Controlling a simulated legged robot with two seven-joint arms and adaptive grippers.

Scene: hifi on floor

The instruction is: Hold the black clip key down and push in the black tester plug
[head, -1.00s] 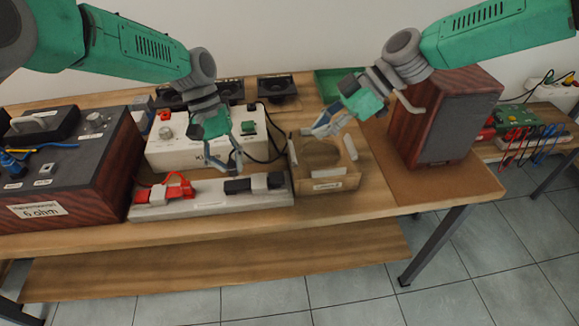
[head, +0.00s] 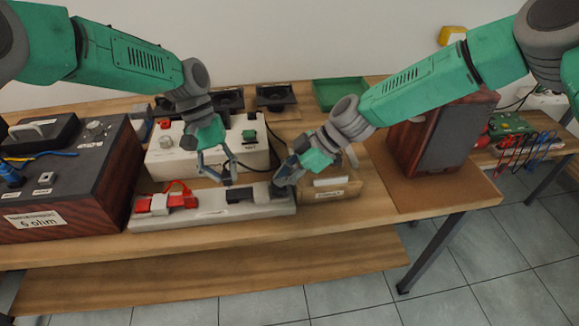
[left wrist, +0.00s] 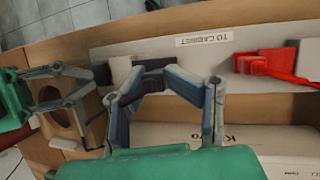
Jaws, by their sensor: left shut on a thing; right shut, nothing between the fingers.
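The black clip key (head: 242,195) is on the right of a pale terminal strip (head: 210,208), beside a light grey block (head: 262,193). My left gripper (head: 227,182) has its fingertips together at the black key; it also shows in the left wrist view (left wrist: 165,74). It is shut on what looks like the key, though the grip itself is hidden. My right gripper (head: 282,188) is shut and empty at the strip's right end, close to the grey block. A small dark piece (left wrist: 103,75) shows past that block in the left wrist view; I cannot tell if it is the tester plug.
The red clip key (head: 175,203) is on the strip's left. A white box (head: 190,158) stands behind, a wooden-sided box (head: 60,185) at left. A small wooden box (head: 335,190) is at right, before a speaker (head: 440,135). The table's front edge is close.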

